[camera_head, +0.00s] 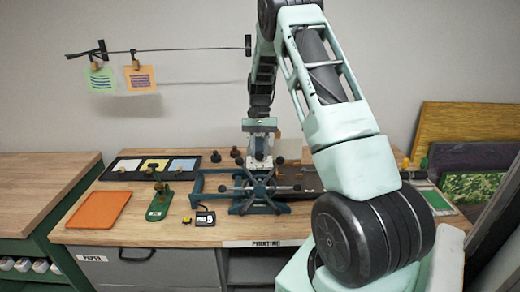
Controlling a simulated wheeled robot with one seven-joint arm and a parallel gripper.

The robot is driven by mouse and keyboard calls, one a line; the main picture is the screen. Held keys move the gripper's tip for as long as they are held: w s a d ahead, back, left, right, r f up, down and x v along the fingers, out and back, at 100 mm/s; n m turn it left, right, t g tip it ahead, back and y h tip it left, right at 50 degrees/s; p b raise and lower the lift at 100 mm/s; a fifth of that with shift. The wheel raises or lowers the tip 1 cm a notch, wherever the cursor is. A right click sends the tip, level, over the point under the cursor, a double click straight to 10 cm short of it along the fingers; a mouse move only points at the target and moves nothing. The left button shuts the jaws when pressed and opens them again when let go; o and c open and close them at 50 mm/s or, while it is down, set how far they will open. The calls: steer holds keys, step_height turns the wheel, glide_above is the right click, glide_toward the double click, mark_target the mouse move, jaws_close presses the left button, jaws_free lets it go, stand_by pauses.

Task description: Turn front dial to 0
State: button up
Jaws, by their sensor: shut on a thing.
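A blue-green press (243,207) stands on the wooden bench, with dark knobs and crossed handles on it. My arm reaches over from the right and comes down on the press from above. My gripper (260,157) points down at the upper middle of the press and is shut on a small part there, seemingly the front dial. The dial's face and its marks are hidden or too small to read, so I cannot tell its setting.
Colored panels (468,124) lean at the right wall.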

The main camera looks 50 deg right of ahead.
steer(key=n+g+h, duration=0.1)
steer(key=n, duration=0.3)
steer(key=shift+w+a+n, duration=0.1)
steer(key=shift+n, duration=0.2)
steer(key=n+h, duration=0.1)
steer(key=n, duration=0.1)
steer(key=n+h, duration=0.1)
steer(key=n, duration=0.1)
steer(key=shift+a+n+g, duration=0.1)
steer(key=shift+n+g, duration=0.2)
steer(key=shift+n, duration=0.1)
steer(key=o, duration=1)
steer(key=shift+w, duration=0.1)
steer(key=a+b+v, duration=0.1)
steer(key=b+v, duration=0.3)
steer(key=v, duration=1.3)
steer(key=shift+d+r, duration=0.2)
steer(key=shift+d, duration=0.05)
